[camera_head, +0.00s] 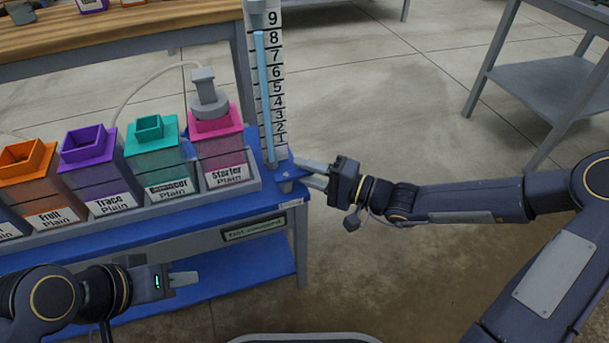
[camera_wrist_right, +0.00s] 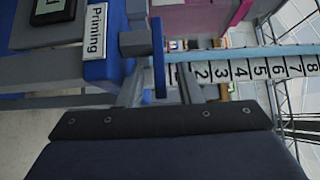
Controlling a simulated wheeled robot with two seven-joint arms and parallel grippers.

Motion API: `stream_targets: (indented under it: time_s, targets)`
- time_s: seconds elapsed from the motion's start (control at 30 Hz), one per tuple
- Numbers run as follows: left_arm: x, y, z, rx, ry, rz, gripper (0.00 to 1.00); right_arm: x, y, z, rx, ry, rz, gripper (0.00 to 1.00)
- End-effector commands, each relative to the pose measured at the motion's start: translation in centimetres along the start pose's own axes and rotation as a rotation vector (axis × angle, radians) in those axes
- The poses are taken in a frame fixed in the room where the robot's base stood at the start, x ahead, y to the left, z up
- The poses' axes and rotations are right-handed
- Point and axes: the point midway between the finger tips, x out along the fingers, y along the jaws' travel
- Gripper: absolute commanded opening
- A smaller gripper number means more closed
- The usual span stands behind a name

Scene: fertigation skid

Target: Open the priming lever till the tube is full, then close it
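The upright tube (camera_head: 264,95) stands before a white number scale (camera_head: 278,90) at the skid's right end. Its light-blue column reaches a little above the 8. In the right wrist view, the blue priming lever (camera_wrist_right: 158,58) extends from a grey block beside the "Priming" label (camera_wrist_right: 94,31). My right gripper (camera_head: 307,173) is at the skid's right corner. In its wrist view, its fingers (camera_wrist_right: 160,90) are apart, with the lever's end between them and gaps showing. My left gripper (camera_head: 190,279) is low over the blue lower shelf; its finger opening cannot be made out.
Several coloured containers, including the pink "Starter" one (camera_head: 216,125), stand in a grey tray left of the tube. A wooden-topped bench (camera_head: 120,28) is behind. A grey table (camera_head: 545,85) stands at the far right. Floor is clear between.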

Motion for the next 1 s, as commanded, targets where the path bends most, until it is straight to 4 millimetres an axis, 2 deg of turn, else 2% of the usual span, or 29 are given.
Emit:
stream_targets:
  time_s: [0.33, 0.5, 0.6, 1.0]
  targets:
    - [0.16, -0.07, 0.09, 0.000, 0.000, 0.000, 0.36, 0.59, -0.08, 0.01, 0.000, 0.000, 0.000, 0.32]
    - [0.16, -0.07, 0.09, 0.000, 0.000, 0.000, 0.36, 0.57, -0.06, 0.02, 0.000, 0.000, 0.000, 0.10]
    - [0.16, -0.07, 0.09, 0.000, 0.000, 0.000, 0.36, 0.57, -0.06, 0.02, 0.000, 0.000, 0.000, 0.00]
    - [-0.65, 0.30, -0.32, 0.000, 0.000, 0.000, 0.36, 0.71, -0.28, -0.16, 0.000, -0.045, 0.000, 0.00]
